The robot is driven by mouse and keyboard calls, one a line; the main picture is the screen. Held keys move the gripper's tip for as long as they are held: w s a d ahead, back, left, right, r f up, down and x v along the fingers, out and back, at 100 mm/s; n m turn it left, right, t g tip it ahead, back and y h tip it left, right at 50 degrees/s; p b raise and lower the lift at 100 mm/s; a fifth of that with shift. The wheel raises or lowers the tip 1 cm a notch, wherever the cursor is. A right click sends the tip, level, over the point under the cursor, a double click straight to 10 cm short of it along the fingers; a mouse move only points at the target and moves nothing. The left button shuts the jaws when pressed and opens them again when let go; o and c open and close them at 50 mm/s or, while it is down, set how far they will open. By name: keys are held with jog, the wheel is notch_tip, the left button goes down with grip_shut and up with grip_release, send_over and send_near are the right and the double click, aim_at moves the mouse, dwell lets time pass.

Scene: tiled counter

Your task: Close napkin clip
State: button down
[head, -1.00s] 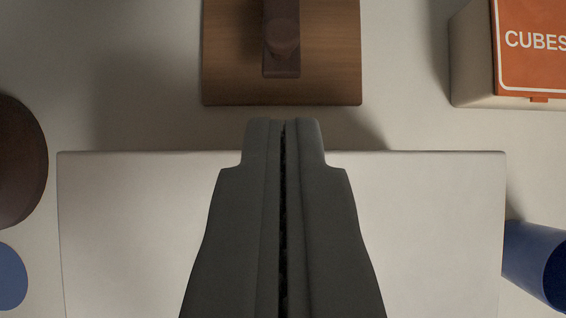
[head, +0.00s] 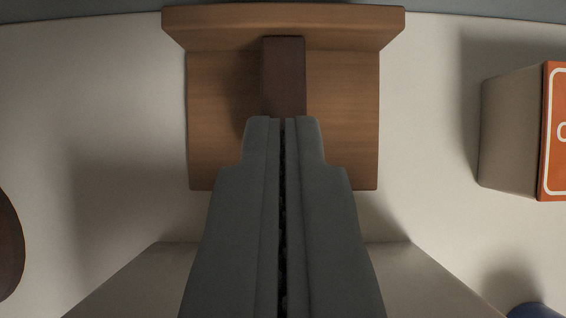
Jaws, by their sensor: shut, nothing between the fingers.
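The napkin clip appears to be the wooden holder (head: 215,120), with a lighter brown base and a raised back board (head: 200,22). A dark brown bar (head: 283,75) runs from the back board toward me along the middle of the base. My gripper (head: 283,122) is shut and empty. Its fingertips overlap the near end of the bar in the picture and hide it. I cannot tell whether they touch it.
A pale box with an orange front (head: 515,130) stands at the right. A dark round brown object (head: 8,245) is at the left edge. A blue object (head: 535,311) shows at the bottom right. A pale block (head: 140,285) lies under my gripper. The counter between is clear.

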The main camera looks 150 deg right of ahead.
jog(key=shift+s+d+f, duration=0.1)
jog(key=shift+s+f, duration=0.05)
jog(key=shift+f, duration=0.85)
jog(key=shift+s+d+f, duration=0.1)
jog(key=shift+s+f, duration=0.05)
jog(key=shift+f, duration=0.85)
jog(key=shift+s+d+f, duration=0.25)
jog(key=shift+s+f, duration=0.15)
jog(key=shift+f, duration=0.1)
notch_tip(320, 180, up, 4)
jog(key=shift+w+a+r, duration=0.15)
jog(key=s+d+f+v, duration=0.1)
jog(key=v, duration=0.8)
jog(key=g+h, duration=0.2)
jog(key=g, duration=0.1)
send_near(283, 104)
jog(key=f, duration=0.1)
jog(key=s+f, duration=0.1)
jog(key=f, duration=0.1)
jog(key=shift+s+d+f, duration=0.25)
jog(key=shift+s+d, duration=0.05)
jog(key=shift+d, duration=0.1)
